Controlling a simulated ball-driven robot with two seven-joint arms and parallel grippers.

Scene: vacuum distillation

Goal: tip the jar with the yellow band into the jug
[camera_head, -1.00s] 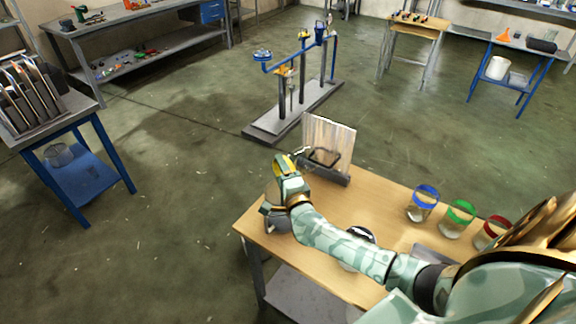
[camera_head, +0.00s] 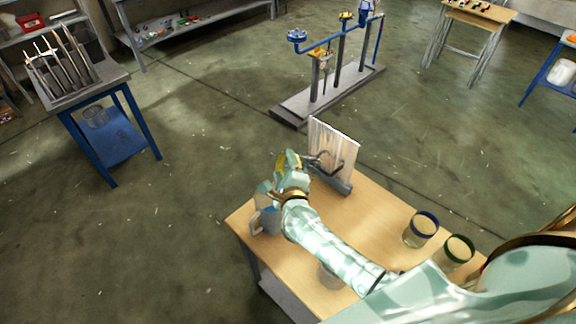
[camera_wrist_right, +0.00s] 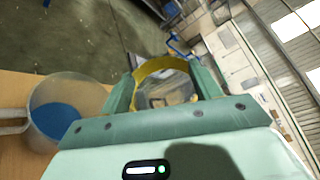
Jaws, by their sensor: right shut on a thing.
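The jar with the yellow band (camera_wrist_right: 165,68) is between the fingers of my right gripper (camera_wrist_right: 163,85) in the right wrist view. The gripper is shut on it and the jar looks tilted. In the head view my right gripper (camera_head: 290,167) is above the table's left end, with yellow showing at the hand. The jug (camera_head: 267,221) stands on the table just below the hand, partly hidden by it. In the right wrist view the jug (camera_wrist_right: 68,93) is left of the jar, with blue inside and its handle to the left. My left gripper is not in view.
An upright board (camera_head: 333,150) stands at the back edge of the wooden table (camera_head: 375,220), close to the hand. A blue-banded jar (camera_head: 420,229) and a green-banded jar (camera_head: 457,252) stand to the right. Another jar (camera_head: 331,277) is partly behind my forearm.

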